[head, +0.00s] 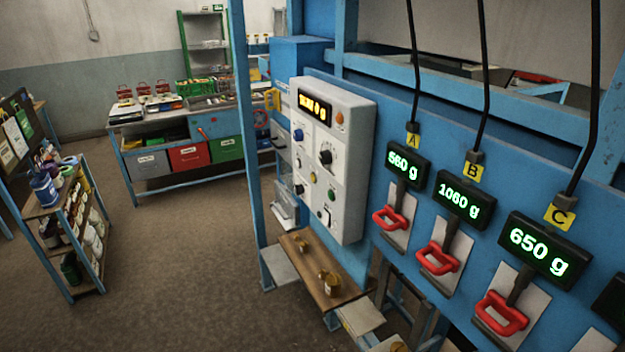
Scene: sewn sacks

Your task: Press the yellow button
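A white control box (352,165) is mounted on the blue frame near the middle of the head view. A small yellow button (313,178) sits low on its front face, between black knobs and other coloured buttons. An orange round light or button (339,118) is near the box's upper right, beside an amber digital display (314,107). The yellow button is small, and whether it is pressed cannot be told. Neither of my grippers is in view.
A wooden shelf (318,268) with small brownish items juts out below the box. Scale displays (541,248) and red handles (501,313) hang at right. A blue post (246,140) stands left of the box. Bare floor (180,270) lies left, between a bottle rack and workbench.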

